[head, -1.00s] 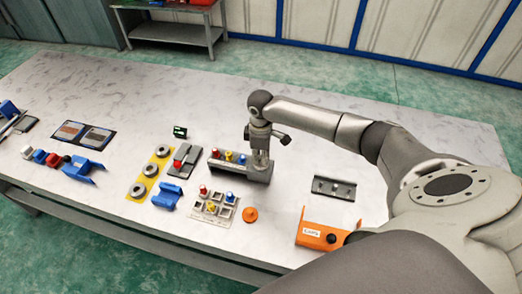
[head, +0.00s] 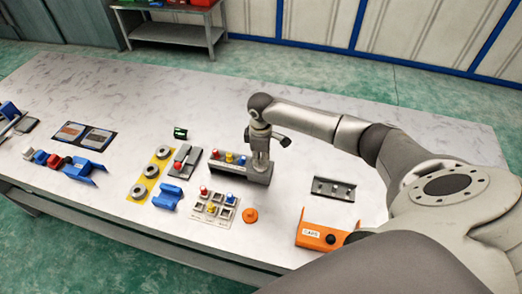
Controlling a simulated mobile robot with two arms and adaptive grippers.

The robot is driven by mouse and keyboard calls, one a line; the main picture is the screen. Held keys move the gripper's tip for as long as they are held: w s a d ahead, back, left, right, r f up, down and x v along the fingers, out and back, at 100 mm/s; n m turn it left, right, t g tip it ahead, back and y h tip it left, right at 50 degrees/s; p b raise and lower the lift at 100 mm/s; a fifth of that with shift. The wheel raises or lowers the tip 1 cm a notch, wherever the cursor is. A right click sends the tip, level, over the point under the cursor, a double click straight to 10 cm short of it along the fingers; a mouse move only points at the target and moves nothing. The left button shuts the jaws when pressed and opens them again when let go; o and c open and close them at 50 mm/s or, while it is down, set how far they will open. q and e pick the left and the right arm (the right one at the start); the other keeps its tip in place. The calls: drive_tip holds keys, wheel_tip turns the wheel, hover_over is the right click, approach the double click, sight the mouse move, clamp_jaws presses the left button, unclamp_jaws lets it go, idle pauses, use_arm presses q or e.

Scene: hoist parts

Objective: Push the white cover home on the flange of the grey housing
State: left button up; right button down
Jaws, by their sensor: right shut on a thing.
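My right gripper (head: 260,168) points down at the right end of a long grey housing (head: 226,169) near the middle of the table. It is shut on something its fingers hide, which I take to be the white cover. I cannot make out the cover or the flange, nor how the two sit together. Red, yellow and blue knobs show along the housing's left part. My left gripper is not in view.
Left of the housing are a grey block with a red knob (head: 182,160), a yellow strip with grey rings (head: 140,189) and a blue bracket (head: 168,197). In front are a sorting tray (head: 226,215) and an orange cone (head: 250,215).

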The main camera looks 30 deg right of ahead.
drive_tip(key=shift+f+p, duration=0.15)
drive_tip(key=shift+p, duration=0.75)
idle(2.7)
drive_tip(key=c, duration=1.4)
unclamp_jaws()
wheel_tip(320, 180, up, 5)
drive_tip(key=p, duration=0.5)
drive_tip(key=shift+r+p, duration=0.3)
drive_tip(key=shift+r, duration=0.7)
